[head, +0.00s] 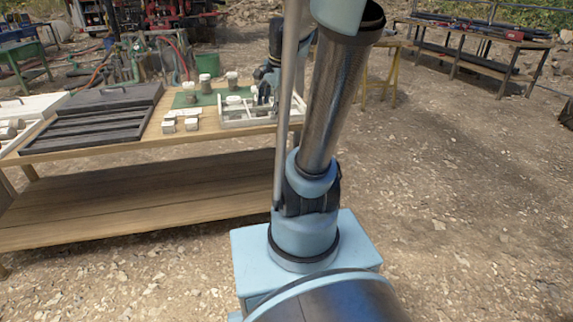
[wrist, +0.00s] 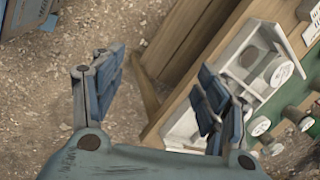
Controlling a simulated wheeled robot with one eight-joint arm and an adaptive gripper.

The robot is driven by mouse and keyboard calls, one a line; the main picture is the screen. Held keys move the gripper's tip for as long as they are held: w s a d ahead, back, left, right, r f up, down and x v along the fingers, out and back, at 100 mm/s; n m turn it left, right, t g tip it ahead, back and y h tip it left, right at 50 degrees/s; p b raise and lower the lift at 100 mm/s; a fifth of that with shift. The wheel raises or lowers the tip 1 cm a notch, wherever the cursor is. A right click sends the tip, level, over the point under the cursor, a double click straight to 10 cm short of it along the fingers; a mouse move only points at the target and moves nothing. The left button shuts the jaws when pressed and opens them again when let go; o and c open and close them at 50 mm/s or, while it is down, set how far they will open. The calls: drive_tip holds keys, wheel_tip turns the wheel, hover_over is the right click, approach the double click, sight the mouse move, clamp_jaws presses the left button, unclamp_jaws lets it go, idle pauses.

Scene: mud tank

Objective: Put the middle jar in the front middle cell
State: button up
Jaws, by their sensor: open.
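In the head view, a white divided crate (head: 262,121) stands on the wooden table, with a pale-lidded jar (head: 233,101) in it. Several pale jars stand on the green mat behind and left of it; one jar (head: 205,83) stands between a left jar (head: 189,92) and a right jar (head: 231,79). My gripper (head: 265,90) is over the right part of the crate, partly behind my arm. In the wrist view my gripper (wrist: 160,68) has its fingers spread, with only ground and the table edge between them. The crate (wrist: 238,45) lies to the right, partly hidden by a finger.
A dark slatted tray (head: 95,118) covers the table's left part. Several small pale blocks (head: 191,124) lie between it and the crate. The table has a lower shelf (head: 140,203). Other benches stand behind. The gravel at right is open.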

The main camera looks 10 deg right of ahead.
drive_tip(key=s+f+n, duration=0.6)
drive_tip(key=s+n, duration=0.1)
drive_tip(key=s, duration=0.2)
drive_tip(key=s+d+f+n+h, duration=0.1)
drive_tip(key=s+f+n, duration=0.5)
drive_tip(key=s, duration=0.4)
drive_tip(key=shift+s+n+h, duration=0.15)
drive_tip(key=shift+n+h, duration=0.15)
drive_tip(key=shift+n, duration=0.1)
